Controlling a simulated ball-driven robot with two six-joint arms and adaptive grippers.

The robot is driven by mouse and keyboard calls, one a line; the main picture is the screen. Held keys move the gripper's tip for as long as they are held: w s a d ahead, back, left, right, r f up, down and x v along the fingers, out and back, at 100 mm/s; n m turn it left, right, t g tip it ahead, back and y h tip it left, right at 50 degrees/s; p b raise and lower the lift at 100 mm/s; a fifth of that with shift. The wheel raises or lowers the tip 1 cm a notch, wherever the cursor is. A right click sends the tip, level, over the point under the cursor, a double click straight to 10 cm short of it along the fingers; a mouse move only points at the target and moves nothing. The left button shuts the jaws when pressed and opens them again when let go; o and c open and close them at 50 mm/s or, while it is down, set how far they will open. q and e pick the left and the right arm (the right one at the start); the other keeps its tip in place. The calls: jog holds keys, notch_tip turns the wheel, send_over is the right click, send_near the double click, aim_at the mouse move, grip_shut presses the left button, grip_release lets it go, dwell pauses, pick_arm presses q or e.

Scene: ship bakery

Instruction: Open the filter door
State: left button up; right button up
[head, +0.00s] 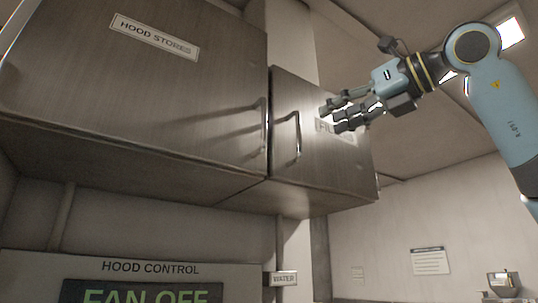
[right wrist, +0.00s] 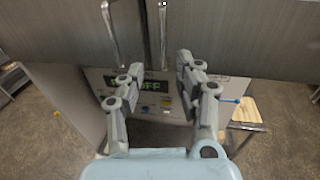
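My left gripper is not in view.
The larger hood stores door (head: 130,85), closed, adjoins on the left, with its handle (head: 263,125) close beside the filter door's. Below are the hood control panel (head: 150,268) reading "FAN OFF" and a water label (head: 283,279). Space right of the cabinet looks free.

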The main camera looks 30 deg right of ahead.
jog(key=d+r, duration=0.1)
jog(key=p, duration=0.6)
send_over(299, 151)
jog(key=shift+d+r, duration=0.25)
jog(key=shift+r, duration=0.05)
jog(key=shift+w+a+f, duration=0.1)
jog(key=shift+w, duration=0.2)
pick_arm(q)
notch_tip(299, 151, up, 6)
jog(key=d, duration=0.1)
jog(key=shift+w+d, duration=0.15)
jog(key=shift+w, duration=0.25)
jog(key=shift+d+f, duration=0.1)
pick_arm(e)
jog(key=shift+c, duration=0.5)
jog(key=c, duration=0.5)
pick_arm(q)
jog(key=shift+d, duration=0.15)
pick_arm(e)
grip_shut()
